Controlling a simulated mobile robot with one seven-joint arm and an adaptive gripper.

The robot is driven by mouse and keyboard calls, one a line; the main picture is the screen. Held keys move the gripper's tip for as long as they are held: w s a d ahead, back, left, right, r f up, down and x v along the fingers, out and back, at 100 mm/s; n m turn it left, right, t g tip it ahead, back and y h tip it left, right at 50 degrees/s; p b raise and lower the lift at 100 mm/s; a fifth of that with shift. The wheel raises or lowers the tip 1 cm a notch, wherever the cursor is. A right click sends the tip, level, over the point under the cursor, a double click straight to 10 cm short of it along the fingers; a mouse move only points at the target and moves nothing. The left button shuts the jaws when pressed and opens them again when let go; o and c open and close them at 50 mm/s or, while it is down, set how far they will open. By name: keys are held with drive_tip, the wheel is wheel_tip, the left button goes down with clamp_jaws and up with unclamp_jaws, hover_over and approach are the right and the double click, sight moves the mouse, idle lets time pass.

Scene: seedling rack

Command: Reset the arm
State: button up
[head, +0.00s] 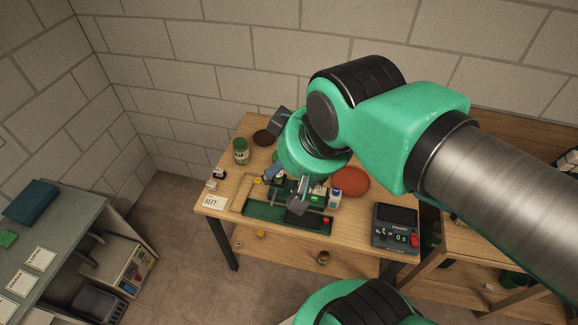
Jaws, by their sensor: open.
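My arm reaches in from the right over the wooden table (350,226). My gripper (286,196) points down above the table, near a green tray (262,211) with small items in it. Its dark fingers are spread and I see nothing held between them. My wrist and arm hide part of the table top behind the gripper, and I cannot tell how high the fingertips are above the tray.
A green jar (240,151) stands at the table's back left, a label card reading BEET (213,202) at the front left. A red-brown round object (351,181) and a dark device (395,227) lie right. A grey bench (66,221) stands left; floor (180,240) lies between.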

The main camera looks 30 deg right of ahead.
drive_tip(key=shift+f, duration=0.1)
wheel_tip(320, 180, down, 13)
drive_tip(key=b, duration=1.3)
